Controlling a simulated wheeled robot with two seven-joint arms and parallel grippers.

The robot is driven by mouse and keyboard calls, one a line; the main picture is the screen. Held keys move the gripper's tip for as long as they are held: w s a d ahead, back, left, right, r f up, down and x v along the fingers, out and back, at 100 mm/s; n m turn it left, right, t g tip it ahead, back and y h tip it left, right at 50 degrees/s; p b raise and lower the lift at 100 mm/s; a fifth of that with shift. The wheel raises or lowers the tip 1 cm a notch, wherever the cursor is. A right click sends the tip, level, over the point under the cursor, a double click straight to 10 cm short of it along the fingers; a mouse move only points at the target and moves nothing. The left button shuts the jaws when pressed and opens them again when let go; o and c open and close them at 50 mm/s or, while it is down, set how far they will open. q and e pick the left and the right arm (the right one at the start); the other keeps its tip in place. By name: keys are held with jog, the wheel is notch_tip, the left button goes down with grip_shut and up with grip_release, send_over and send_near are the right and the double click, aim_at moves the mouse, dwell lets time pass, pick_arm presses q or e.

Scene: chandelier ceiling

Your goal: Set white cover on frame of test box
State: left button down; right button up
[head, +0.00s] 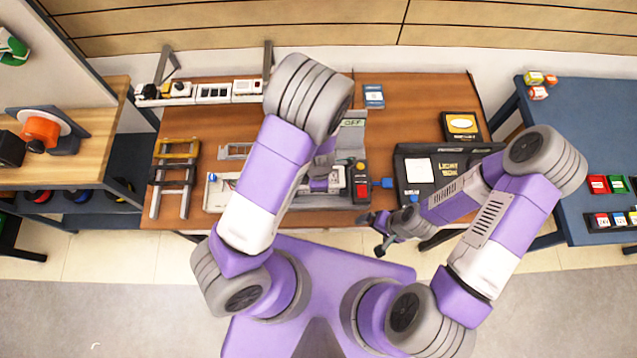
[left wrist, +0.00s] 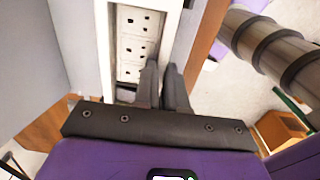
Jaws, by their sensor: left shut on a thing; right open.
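The test box (head: 216,194) is a long pale housing at the front of the brown table, with a control panel (head: 360,182) with red and yellow buttons at its right end. My left arm hides much of its middle. My left gripper (head: 326,182) is low over the right part of the box. In the left wrist view its fingers (left wrist: 164,82) are close together at a white piece (left wrist: 168,35), seemingly the white cover, beside a white panel with dark holes (left wrist: 131,45). The contact is partly hidden. My right gripper (head: 376,234) is open and empty at the table's front edge.
A pale rectangular frame (head: 235,151) lies behind the box. A rack with yellow and black bars (head: 175,165) stands left. A black board (head: 420,180) lies right, and a black-and-yellow box (head: 461,126) behind it. A shelf (head: 205,95) holds switches and sockets.

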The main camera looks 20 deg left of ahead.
pick_arm(q)
jog(key=shift+s+f, duration=0.4)
jog(key=c, duration=1.1)
grip_release()
jog(key=shift+w, duration=0.1)
jog(key=shift+r, duration=0.1)
jog(key=shift+w+r+p, duration=0.25)
jog(key=shift+r+p, duration=0.3)
jog(key=shift+p, duration=0.1)
jog(key=shift+w+r+p, duration=0.25)
jog(key=shift+r+p, duration=0.25)
jog(key=shift+p, duration=0.1)
jog(key=shift+s+r+p, duration=0.25)
jog(key=shift+r+p, duration=0.65)
jog(key=shift+r, duration=0.15)
jog(key=shift+r+p, duration=1)
